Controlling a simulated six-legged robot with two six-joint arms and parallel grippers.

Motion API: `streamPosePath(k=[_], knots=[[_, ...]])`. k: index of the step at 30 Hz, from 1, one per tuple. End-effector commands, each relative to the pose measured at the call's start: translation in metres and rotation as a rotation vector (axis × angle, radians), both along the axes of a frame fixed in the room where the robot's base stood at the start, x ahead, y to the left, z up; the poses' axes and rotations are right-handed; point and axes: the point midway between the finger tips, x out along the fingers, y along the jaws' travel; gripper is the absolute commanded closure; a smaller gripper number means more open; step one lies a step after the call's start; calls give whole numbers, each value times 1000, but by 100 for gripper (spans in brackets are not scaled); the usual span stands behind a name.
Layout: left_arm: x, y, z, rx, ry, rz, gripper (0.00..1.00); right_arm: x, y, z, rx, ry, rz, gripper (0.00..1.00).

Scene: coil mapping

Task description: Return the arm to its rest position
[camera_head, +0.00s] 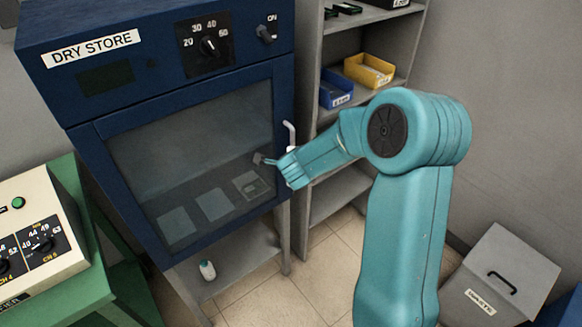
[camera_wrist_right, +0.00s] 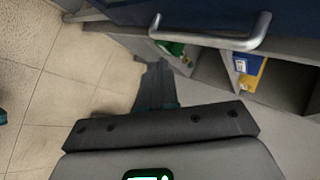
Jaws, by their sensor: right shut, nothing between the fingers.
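My teal right arm reaches in from the lower right of the head view. Its gripper (camera_head: 262,160) is in front of the glass door of the blue dry store cabinet (camera_head: 130,112), close to the door's handle (camera_head: 290,136). In the right wrist view the gripper (camera_wrist_right: 158,68) has its fingers together with nothing between them. The silver door handle shows there ahead (camera_wrist_right: 212,42), apart from the fingertips. The cabinet door looks shut. My left gripper is not in view.
Grey shelves (camera_head: 312,90) with a blue bin (camera_head: 336,92) and a yellow bin (camera_head: 369,70) stand right of the cabinet. A green bench (camera_head: 75,225) with a cream control box (camera_head: 40,240) is at the left. A grey lidded box (camera_head: 500,275) stands on the floor at the right.

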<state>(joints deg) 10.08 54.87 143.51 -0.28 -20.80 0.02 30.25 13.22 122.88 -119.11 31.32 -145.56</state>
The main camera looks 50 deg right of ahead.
Motion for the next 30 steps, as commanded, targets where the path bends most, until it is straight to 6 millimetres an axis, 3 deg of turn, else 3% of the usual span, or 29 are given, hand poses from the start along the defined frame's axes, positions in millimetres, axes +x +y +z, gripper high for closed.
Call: streamPosePath(k=[3,11,16,19,23,27,30], knots=[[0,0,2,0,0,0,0,-15,4,16,0,-2,-1,100],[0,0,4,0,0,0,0,-29,7,26,1,1,0,100],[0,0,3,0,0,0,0,-30,9,23,15,-2,-7,100],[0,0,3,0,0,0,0,-30,27,1,139,-31,-79,100],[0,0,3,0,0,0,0,-34,90,-60,518,-103,-380,100],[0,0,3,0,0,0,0,-50,189,-124,977,-144,-992,100],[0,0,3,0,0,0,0,-66,256,-154,1172,-155,-1548,100]])
